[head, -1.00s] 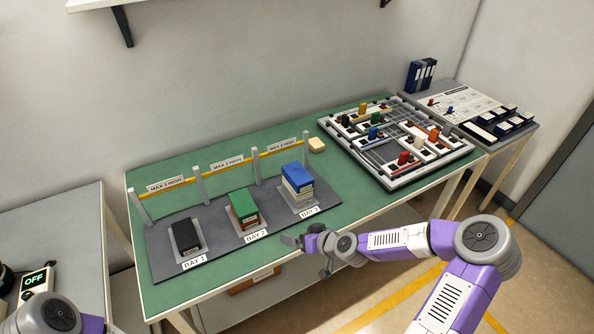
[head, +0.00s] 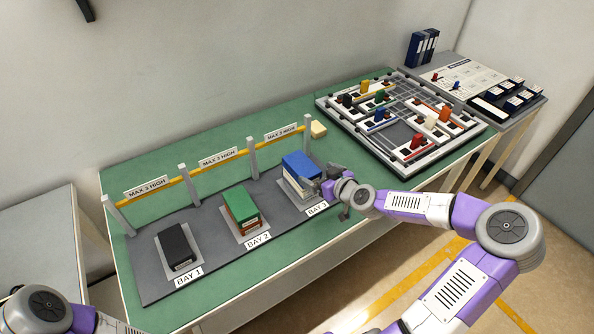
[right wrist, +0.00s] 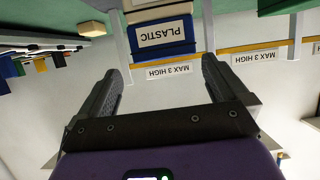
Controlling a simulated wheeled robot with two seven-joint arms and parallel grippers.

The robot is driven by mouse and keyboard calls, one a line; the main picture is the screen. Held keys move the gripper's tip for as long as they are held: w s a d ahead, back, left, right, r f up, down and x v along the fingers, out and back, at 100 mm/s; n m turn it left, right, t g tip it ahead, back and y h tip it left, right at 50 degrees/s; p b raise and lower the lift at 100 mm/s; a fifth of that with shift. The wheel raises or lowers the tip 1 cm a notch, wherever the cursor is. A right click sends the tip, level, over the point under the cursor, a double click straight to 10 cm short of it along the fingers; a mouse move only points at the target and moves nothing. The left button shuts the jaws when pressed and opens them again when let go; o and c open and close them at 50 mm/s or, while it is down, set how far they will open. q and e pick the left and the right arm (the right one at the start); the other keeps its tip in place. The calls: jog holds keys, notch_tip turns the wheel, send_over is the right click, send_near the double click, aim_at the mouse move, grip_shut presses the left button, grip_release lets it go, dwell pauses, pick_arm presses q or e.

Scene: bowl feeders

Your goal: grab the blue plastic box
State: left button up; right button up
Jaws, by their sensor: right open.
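The blue plastic box (head: 301,166) is on top of the stack at Bay 3, with pale layers under it. Its PLASTIC label shows upside down in the right wrist view (right wrist: 165,30), where the box lies ahead, between the lines of my fingers. My right gripper (head: 318,186) is open and empty. It is just right of and in front of the stack, close to it; whether it touches cannot be told. Its spread fingers show in the right wrist view (right wrist: 160,88). My left arm shows only at the lower left corner, with its gripper out of view.
Bay 2 holds a green-topped stack (head: 241,205); Bay 1 holds a black box (head: 175,243). Posts with a yellow rail (head: 222,156) and MAX 3 HIGH signs stand behind the bays. A cream block (head: 318,130) lies behind Bay 3. A maze-like board (head: 400,115) fills the right end.

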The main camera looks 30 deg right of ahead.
aim_at(309, 171)
jog(key=shift+w+f, duration=0.3)
jog(key=shift+f, duration=0.05)
jog(key=shift+w+a+f+b, duration=0.15)
jog(key=shift+w+b, duration=0.15)
jog(key=shift+w, duration=0.2)
jog(key=shift+a+b+x, duration=0.15)
jog(key=shift+b+x, duration=0.2)
jog(key=shift+x, duration=1.1)
jog(key=shift+a+b+x, duration=0.15)
jog(key=shift+b+x, duration=0.2)
jog(key=shift+x, duration=1.1)
jog(key=c, duration=1.1)
